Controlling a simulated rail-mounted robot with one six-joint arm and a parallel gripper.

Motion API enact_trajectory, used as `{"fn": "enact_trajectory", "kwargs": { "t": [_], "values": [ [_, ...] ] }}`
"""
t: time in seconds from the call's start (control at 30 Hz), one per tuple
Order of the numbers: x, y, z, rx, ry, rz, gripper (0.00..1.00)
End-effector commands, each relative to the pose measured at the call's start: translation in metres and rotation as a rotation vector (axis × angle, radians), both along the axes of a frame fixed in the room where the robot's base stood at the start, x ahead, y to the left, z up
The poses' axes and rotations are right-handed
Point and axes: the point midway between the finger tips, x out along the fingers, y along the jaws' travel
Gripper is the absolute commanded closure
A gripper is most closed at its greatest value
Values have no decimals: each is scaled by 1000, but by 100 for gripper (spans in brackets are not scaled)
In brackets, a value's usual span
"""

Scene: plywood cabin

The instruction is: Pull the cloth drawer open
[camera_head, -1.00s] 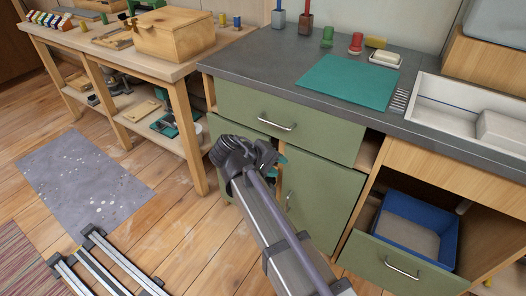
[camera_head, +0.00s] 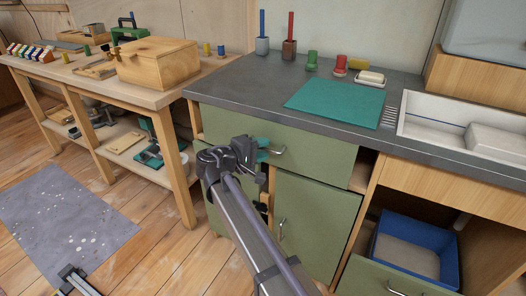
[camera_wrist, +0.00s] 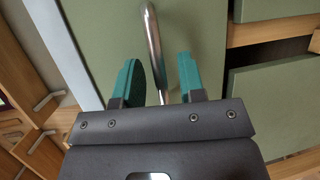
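A wide green drawer front (camera_head: 320,152) sits shut under the grey worktop; which drawer is the cloth drawer is not marked. Its metal bar handle (camera_head: 279,153) is partly hidden by my gripper (camera_head: 265,150), which is right at it. In the wrist view, my gripper (camera_wrist: 158,80) is open, its two teal fingers on either side of the handle bar (camera_wrist: 151,35). The bar runs between the fingers with gaps showing on both sides. The green front (camera_wrist: 200,35) lies just beyond.
A green cupboard door (camera_head: 315,220) is below. At the lower right, an open drawer (camera_head: 375,278) stands out near a blue tray (camera_head: 447,262). A teal mat (camera_head: 335,105) lies on the worktop. A wooden workbench (camera_head: 150,95) stands at the left.

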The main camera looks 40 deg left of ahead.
Motion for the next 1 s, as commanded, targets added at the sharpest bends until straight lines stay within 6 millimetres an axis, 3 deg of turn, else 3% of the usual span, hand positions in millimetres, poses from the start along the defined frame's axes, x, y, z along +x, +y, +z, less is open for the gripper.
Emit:
{"fn": "enact_trajectory", "kwargs": {
  "t": [0.3, 0.7, 1.0],
  "values": [
    [7, -2, -1, 0, 0, 1, 63],
    [7, -2, -1, 0, 1, 1, 100],
    [6, -2, -1, 0, 1, 1, 100]
  ]
}}
